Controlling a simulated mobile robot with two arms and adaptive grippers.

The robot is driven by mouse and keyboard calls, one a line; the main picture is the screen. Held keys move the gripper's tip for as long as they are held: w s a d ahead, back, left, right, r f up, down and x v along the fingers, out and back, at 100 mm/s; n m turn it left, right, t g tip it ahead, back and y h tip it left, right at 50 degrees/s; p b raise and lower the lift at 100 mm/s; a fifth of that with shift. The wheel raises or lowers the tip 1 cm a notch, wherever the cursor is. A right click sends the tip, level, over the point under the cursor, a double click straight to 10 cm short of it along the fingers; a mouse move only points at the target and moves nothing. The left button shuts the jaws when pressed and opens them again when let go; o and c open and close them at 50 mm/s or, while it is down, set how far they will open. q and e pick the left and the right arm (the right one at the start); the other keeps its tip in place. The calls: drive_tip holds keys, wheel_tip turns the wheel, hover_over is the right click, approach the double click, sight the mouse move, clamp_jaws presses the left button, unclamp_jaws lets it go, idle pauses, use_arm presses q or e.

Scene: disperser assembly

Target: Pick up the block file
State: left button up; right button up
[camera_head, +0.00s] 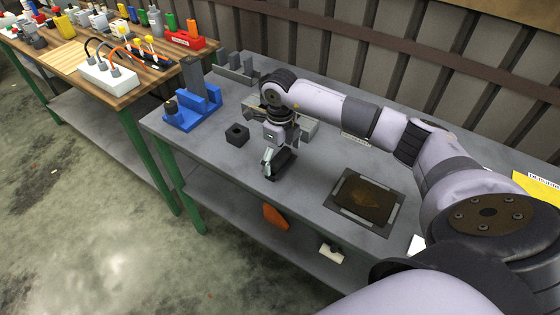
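My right gripper (276,166) points down at the grey workbench (225,165), reached by my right arm from the right. A light finger shows on its left side and a dark, elongated part low on its right. I cannot tell whether that dark part is a finger or something held, nor whether the fingers are open. A small dark block with a hole in its top (237,134) stands on the bench just left of the gripper, apart from it. I cannot tell for sure which thing is the block file. My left gripper is not in view.
A blue fixture (193,112) stands at the bench's left end, with grey brackets (236,68) behind. A dark framed plate (364,200) lies right of the gripper. A wooden-topped table (55,58) with several tools stands at left. Bench space left of the dark block is clear.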

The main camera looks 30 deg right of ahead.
drive_tip(key=c, duration=1.4)
